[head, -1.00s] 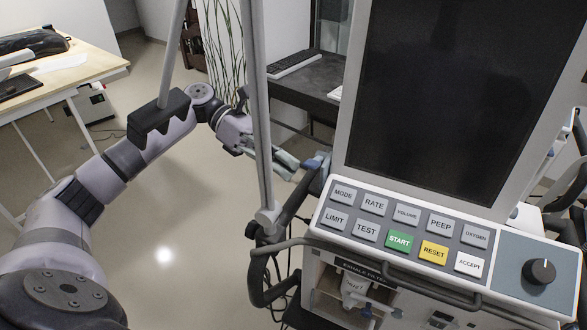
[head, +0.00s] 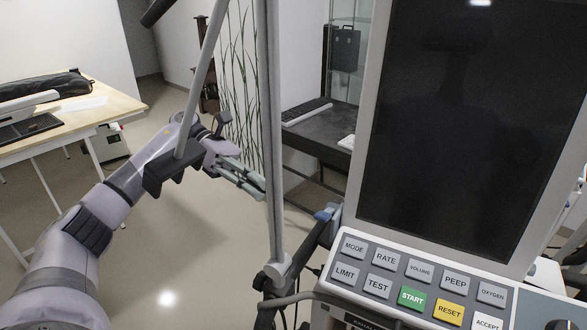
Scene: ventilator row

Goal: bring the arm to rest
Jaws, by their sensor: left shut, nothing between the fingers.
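My left gripper (head: 243,180) is at the middle left of the head view, at the end of my left arm, which reaches up from the lower left. Its fingers are shut with nothing between them. It is held in the air to the left of the ventilator's grey pole (head: 274,140), and its tips appear close to the pole; whether they touch cannot be told. The ventilator (head: 350,214) stands at the right with a large dark screen (head: 470,120) and a panel of labelled buttons, including green START (head: 411,297) and yellow RESET (head: 449,311). My right gripper is not in view.
A wooden table (head: 110,97) with a black bag (head: 45,86) stands at the far left. A dark desk (head: 320,127) with a keyboard (head: 306,111) is behind the pole. A slanted grey tube (head: 204,75) crosses in front of my arm. Open floor (head: 165,240) lies between table and ventilator.

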